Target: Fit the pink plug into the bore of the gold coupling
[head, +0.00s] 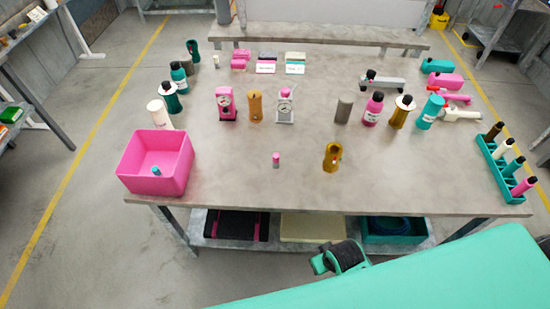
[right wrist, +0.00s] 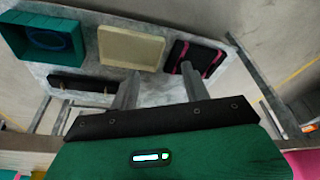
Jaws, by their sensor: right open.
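My left gripper is not in view.
Bottles, gauges and a gold part (head: 255,106) stand behind. A teal rack (head: 492,163) is at the right edge. The table around plug and coupling is clear.

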